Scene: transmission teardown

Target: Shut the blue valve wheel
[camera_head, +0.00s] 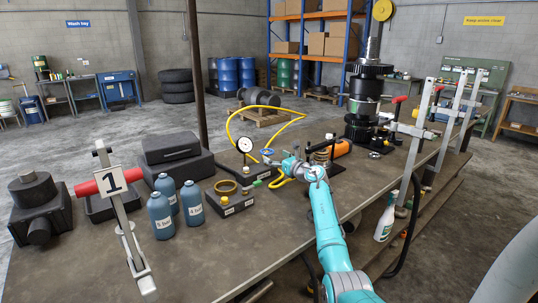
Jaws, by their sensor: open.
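A small blue wheel-like part (268,152) shows near the middle of the workbench, by the lower end of the yellow hose. I take it for the blue valve wheel, but it is too small to make out its spokes or how far it is turned. My gripper (274,163) is open at the end of my teal arm, just below and right of the blue part in the picture. I cannot tell whether the fingers touch it. A dial gauge (244,146) stands just left of it.
On the workbench (215,255), blue bottles (161,215), a labelled block with a brass ring (228,198) and a black case (172,150) stand left. An orange cylinder (342,148), a dark gear stack (365,95) and grey uprights (420,130) stand right.

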